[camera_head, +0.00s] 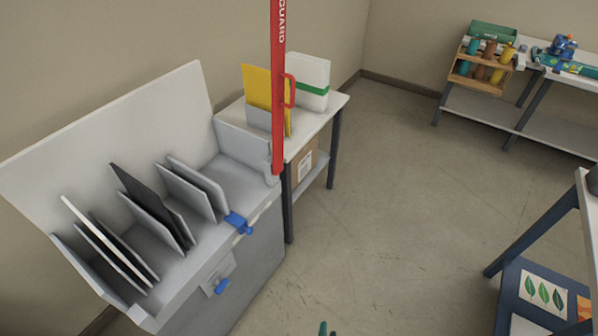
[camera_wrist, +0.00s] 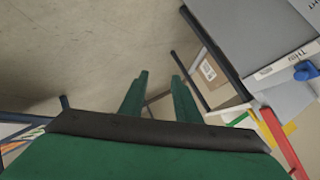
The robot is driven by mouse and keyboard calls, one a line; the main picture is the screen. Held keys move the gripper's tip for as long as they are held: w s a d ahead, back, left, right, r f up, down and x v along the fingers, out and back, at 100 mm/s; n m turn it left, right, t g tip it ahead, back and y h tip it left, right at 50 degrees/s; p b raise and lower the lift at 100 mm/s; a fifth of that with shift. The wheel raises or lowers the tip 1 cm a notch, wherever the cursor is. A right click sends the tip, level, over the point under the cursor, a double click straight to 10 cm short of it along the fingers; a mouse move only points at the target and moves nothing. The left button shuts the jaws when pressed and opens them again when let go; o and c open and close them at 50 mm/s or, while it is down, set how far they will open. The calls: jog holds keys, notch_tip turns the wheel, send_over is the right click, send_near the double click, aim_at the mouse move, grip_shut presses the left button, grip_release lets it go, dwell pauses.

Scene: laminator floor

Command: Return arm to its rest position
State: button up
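My gripper (camera_wrist: 159,76) shows in the wrist view as two green fingers spread apart, with bare floor and table legs seen beyond the gap. Nothing is between the fingers. In the head view only a small green tip of my gripper (camera_head: 327,328) shows at the bottom edge, over the floor. The rest of my arm is out of the head view. My gripper appears clear of the grey machine (camera_head: 262,245) to its left and touches nothing that I can see.
The machine holds upright panels (camera_head: 152,205) in slots and has blue clamps (camera_head: 238,222). A red guard bar (camera_head: 277,110) rises at its right end. A side table (camera_head: 335,102) stands behind. A workbench (camera_head: 555,125) is far right, a shelf rack (camera_head: 550,235) near right. The middle floor is clear.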

jog(key=s+a+r+n+t, duration=0.1)
jog(key=s+a+r+n, duration=0.2)
jog(key=r, duration=0.7)
jog(key=s+a+r+n+t+y, duration=0.1)
jog(key=s+a+r+n+t, duration=0.1)
jog(key=s+r, duration=0.6)
jog(key=s+a+r+n+t, duration=0.1)
jog(key=s+a+r+n, duration=0.3)
jog(key=r, duration=0.8)
jog(key=shift+s+a+r+n+t, duration=0.3)
jog(key=shift+s+n, duration=0.3)
jog(key=shift+s, duration=0.65)
jog(key=shift+o, duration=0.3)
